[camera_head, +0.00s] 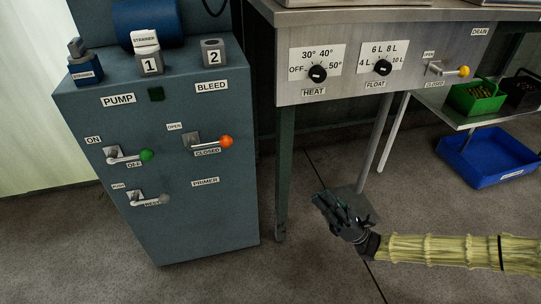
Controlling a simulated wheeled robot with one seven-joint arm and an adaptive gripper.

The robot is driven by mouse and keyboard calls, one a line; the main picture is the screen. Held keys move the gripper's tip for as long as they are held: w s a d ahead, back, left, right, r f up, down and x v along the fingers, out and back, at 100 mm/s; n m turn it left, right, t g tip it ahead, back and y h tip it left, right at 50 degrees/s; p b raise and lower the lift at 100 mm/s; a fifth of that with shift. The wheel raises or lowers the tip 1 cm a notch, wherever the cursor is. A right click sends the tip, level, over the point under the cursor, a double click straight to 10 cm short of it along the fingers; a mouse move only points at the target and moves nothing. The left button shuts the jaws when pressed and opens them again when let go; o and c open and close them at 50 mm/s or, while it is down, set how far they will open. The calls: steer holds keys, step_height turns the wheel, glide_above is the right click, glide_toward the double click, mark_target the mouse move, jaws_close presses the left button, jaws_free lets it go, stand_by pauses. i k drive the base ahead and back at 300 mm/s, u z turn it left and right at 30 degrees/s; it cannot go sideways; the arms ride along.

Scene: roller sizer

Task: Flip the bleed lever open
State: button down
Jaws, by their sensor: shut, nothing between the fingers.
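The bleed lever has an orange-red knob (226,141) on the front of the blue-grey pump cabinet (206,228), under the BLEED label (212,86). Its arm reaches right from a metal plate (191,140), roughly level. The knob end is just above the CLOSED label, and the OPEN label is at upper left of the plate. My gripper (325,203) is shut and empty in front of the steel table's legs, right of the cabinet and lower than the knob, apart from both. My arm in its yellowish sleeve comes in from the lower right.
A green-knobbed pump lever (146,155) and a grey-knobbed lever (164,200) are left of the bleed lever. The steel table (300,65) has dials and a yellow-knobbed drain lever (463,71). A blue bin (487,178) is at right. Floor before the cabinet is clear.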

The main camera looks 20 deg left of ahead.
mark_target(225, 141)
steer(key=z, duration=1.2)
steer(key=i, duration=0.2)
steer(key=u, duration=2)
